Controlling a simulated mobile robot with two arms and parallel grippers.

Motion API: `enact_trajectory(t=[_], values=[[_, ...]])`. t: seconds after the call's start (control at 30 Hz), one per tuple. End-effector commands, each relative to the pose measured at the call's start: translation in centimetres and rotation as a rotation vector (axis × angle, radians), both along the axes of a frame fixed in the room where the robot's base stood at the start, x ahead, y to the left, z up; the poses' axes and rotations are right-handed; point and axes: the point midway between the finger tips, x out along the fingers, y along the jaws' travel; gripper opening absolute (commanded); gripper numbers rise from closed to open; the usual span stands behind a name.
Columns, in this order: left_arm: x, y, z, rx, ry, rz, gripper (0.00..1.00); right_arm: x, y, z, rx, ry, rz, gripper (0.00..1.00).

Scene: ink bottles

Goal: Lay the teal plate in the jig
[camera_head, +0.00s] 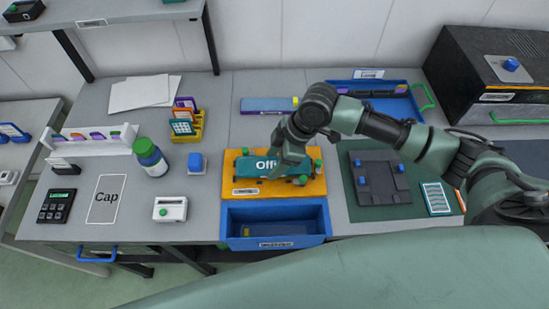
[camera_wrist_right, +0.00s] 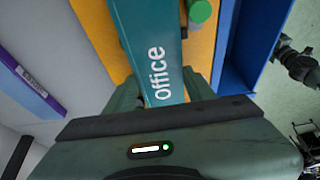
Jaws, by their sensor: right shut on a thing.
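The teal plate (camera_head: 248,166) is marked "Office". It is over the orange jig (camera_head: 308,187), lengthwise along it, near the jig's green knobs (camera_head: 317,164). I cannot tell whether it rests on the jig or hangs just above it. My right gripper (camera_head: 286,171) is shut on the plate, coming from above, and hides part of it and its lettering. In the right wrist view the plate (camera_wrist_right: 150,35) runs out from between the fingers (camera_wrist_right: 163,92), with the orange jig (camera_wrist_right: 200,45) beneath. My left gripper is not recognisable in either view.
A blue bin (camera_head: 325,222) stands directly in front of the jig. A blue block (camera_head: 196,162) and a white device (camera_head: 170,209) are to the left. A green mat (camera_head: 408,206) with a dark fixture (camera_head: 378,180) lies to the right. A purple-blue bar (camera_head: 265,105) lies behind.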

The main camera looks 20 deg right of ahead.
Motion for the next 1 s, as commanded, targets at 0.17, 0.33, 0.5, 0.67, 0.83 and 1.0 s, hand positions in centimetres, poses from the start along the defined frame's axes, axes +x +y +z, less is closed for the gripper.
enact_trajectory(t=[0.17,0.33,0.5,0.67,0.83,1.0], values=[[-0.03,0.0,0.03,0.0,0.0,0.0,0.8,0.01,0.04,-0.07,0.001,-0.001,0.001,0.04],[-0.04,-0.01,0.03,0.0,0.001,0.0,0.8,0.0,0.04,-0.06,0.001,-0.001,0.001,0.04],[-0.05,-0.01,0.08,0.0,0.001,0.0,0.8,-0.01,0.04,-0.08,0.001,0.0,0.0,0.04],[-0.05,-0.01,0.29,0.0,0.001,0.0,0.8,-0.06,0.05,-0.31,0.001,0.001,0.0,0.04],[-0.05,-0.02,0.44,0.0,0.001,0.0,0.8,-0.07,0.05,-0.64,0.001,0.001,0.001,0.04],[-0.05,-0.03,0.41,0.0,0.0,0.0,0.8,-0.05,0.04,-0.68,0.001,0.001,0.0,0.04]])
